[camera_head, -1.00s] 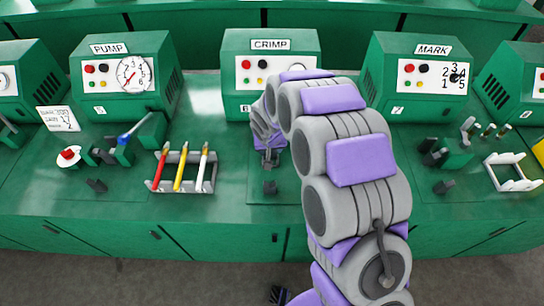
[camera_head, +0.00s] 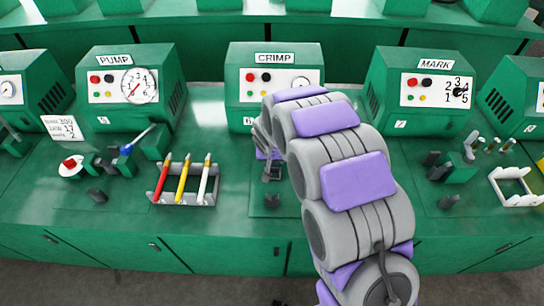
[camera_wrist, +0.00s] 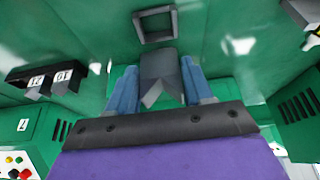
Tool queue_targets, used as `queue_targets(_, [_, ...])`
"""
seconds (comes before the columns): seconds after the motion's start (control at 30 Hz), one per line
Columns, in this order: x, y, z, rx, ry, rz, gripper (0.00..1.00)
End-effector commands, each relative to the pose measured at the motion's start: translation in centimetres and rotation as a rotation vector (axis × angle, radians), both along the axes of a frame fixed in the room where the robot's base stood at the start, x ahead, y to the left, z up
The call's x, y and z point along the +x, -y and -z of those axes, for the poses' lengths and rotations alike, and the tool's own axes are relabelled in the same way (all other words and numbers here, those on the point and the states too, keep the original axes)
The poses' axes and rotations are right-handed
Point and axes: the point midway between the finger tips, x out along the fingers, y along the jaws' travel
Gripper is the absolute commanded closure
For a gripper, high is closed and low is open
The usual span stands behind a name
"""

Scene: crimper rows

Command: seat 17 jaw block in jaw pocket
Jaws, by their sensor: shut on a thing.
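My gripper (camera_wrist: 158,88) is shut on a dark grey jaw block (camera_wrist: 160,70) with a V-shaped notch, held between its blue fingers. The jaw pocket (camera_wrist: 155,24), a dark square frame, shows just beyond the block in the wrist view. The block looks apart from the pocket, with its far end close to the frame's near edge. In the head view my gripper (camera_head: 269,172) is low in front of the CRIMP machine (camera_head: 274,58), and my arm hides part of that station. The number on the held block cannot be seen.
A dark rack with number-labelled blocks (camera_wrist: 37,82) is at the left in the wrist view. The PUMP machine (camera_head: 124,85) and a rack of coloured pens (camera_head: 184,198) are left; the MARK machine (camera_head: 420,90) is right.

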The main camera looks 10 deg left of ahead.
Motion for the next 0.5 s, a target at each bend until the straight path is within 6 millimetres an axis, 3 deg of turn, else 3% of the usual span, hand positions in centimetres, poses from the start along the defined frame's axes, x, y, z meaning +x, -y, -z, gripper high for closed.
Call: queue_targets(0.5, [0.0,-0.1,4.2,0.001,0.003,-0.001,1.0])
